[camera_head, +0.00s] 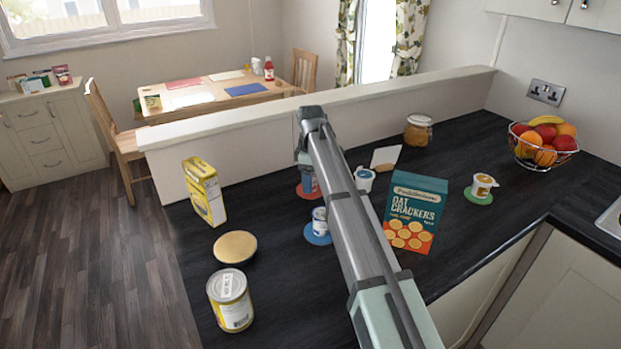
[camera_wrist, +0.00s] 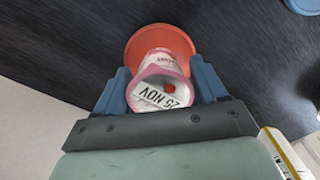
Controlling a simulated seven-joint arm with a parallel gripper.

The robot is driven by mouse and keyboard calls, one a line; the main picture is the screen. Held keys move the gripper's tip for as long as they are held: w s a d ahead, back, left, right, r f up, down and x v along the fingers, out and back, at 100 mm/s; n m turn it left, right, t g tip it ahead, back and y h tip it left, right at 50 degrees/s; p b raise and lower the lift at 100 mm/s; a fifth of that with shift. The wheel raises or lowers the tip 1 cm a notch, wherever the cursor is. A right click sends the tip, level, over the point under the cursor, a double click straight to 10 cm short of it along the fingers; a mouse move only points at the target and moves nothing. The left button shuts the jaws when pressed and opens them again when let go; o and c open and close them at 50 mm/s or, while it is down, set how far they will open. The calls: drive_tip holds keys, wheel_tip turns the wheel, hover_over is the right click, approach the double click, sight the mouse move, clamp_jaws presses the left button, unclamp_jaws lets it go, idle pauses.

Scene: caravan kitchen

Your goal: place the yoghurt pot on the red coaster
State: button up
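The yoghurt pot (camera_wrist: 160,88), white and pink with "25 NOV" on its lid, is between the two blue fingers of my gripper (camera_wrist: 160,85) in the wrist view. The fingers sit against its sides. The red coaster (camera_wrist: 148,40) lies beyond the pot's base, which overlaps it in this view; I cannot tell whether the base touches it. In the head view my gripper (camera_head: 308,181) is over the red coaster (camera_head: 303,194), and the arm and fingers hide most of the pot.
A white pot (camera_head: 320,214) stands on a blue coaster (camera_head: 314,239) nearby. Another pot (camera_head: 364,179) and a cracker box (camera_head: 413,212) are to the right. A yellow carton (camera_head: 204,191), round lid (camera_head: 235,247) and tin (camera_head: 230,300) stand left. A pot (camera_head: 482,186) is on a green coaster.

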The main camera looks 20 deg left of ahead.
drive_tip(key=shift+o, duration=1.2)
drive_tip(key=shift+r, duration=0.1)
wheel_tip(320, 180, up, 12)
